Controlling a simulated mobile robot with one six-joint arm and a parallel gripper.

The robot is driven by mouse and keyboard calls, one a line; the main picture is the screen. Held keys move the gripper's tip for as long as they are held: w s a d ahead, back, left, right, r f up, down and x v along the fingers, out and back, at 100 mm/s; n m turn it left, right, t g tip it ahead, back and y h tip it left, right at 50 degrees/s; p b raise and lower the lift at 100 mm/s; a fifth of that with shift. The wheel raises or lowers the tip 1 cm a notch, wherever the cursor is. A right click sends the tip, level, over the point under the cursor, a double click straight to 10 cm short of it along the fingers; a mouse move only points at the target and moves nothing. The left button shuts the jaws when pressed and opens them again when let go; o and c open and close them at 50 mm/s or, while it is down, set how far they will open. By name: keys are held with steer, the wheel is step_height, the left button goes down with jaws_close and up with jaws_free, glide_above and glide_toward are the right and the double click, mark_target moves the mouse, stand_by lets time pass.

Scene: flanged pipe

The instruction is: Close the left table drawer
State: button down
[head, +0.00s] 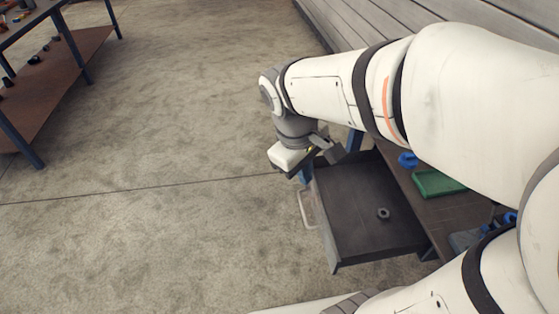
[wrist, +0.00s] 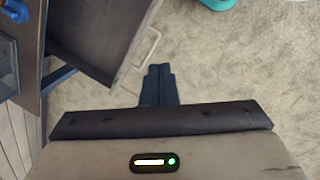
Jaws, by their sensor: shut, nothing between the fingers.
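The table drawer (head: 350,218) is pulled out from the workbench, and its dark inside shows in the head view. Its pale handle (head: 308,208) is on the front panel, facing left. The drawer (wrist: 100,32) and its handle (wrist: 147,50) also show at the upper left of the wrist view. My gripper (wrist: 160,68) is shut and empty. In the wrist view its fingertips appear just right of the handle; I cannot tell whether they touch it. In the head view my wrist is by the drawer's far front corner, and the fingers are partly hidden.
A small round metal part (head: 383,213) lies in the drawer. The workbench top (head: 425,206) carries a green tray (head: 438,184) and a blue item (head: 408,160). A shelf table (head: 60,68) stands at the upper left. The concrete floor (head: 170,180) between is clear.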

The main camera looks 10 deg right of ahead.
steer(key=w+a+f+n+h+b, duration=0.25)
steer(key=f+n+b, duration=0.2)
steer(key=f, duration=0.25)
steer(key=w+a+f+n+h+b, duration=0.1)
steer(key=w+a+f+n+b, duration=0.25)
steer(key=f+b, duration=0.2)
steer(key=w+a+f+n+h+b, duration=0.2)
steer(key=a+f+n+b, duration=0.15)
steer(key=f, duration=0.35)
steer(key=d+r+b+x, duration=0.1)
steer(key=d+b+x, duration=0.1)
steer(key=x, duration=1.1)
steer(key=shift+r+b, duration=0.25)
steer(key=shift+b, duration=0.6)
steer(key=shift+s+d+m, duration=0.1)
steer(key=shift+m, duration=0.15)
